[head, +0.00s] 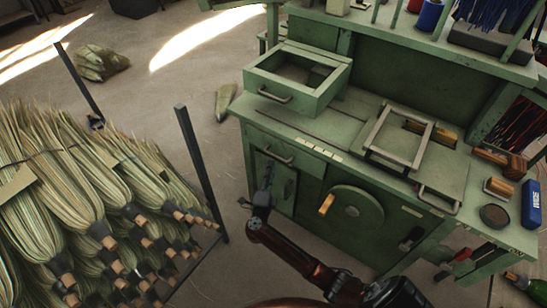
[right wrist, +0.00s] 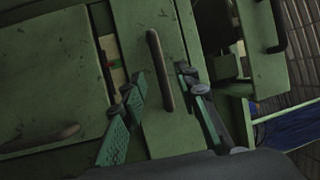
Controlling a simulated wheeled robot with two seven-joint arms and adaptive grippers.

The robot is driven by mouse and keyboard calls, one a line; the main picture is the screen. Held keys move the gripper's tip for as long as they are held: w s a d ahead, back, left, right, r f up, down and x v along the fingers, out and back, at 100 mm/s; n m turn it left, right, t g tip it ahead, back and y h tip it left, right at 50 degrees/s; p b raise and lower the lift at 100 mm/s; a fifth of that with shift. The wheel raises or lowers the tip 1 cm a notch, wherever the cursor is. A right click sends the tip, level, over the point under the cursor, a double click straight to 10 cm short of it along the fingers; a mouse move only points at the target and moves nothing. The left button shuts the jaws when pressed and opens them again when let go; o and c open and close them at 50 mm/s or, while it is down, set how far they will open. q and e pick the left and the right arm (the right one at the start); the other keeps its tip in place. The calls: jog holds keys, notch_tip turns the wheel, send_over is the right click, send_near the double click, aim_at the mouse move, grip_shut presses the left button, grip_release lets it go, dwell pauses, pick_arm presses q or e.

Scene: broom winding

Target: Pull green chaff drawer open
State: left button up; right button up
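The green chaff drawer (head: 300,153) is a narrow front with a bar handle (head: 272,155), under the green bench top at its left end. It looks closed in the head view. My right gripper (head: 259,190) is in front of that end of the bench, below the handle in the picture. In the right wrist view, the handle (right wrist: 160,70) lies between the two spread fingers of my right gripper (right wrist: 161,78), with gaps on both sides. The fingers are open and hold nothing. My left gripper is not in view.
An open green box (head: 318,96) with its own handle juts out above the drawer. A cabinet door (head: 288,185) and a round wheel cover (head: 352,212) are below. Broom bundles (head: 90,190) with dark posts (head: 200,170) stand left. Floor is free between.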

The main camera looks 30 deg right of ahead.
aim_at(274, 155)
jog(key=b+x, duration=0.1)
jog(key=x, duration=0.5)
jog(key=shift+w+d, duration=0.25)
jog(key=shift+c, duration=0.4)
grip_shut()
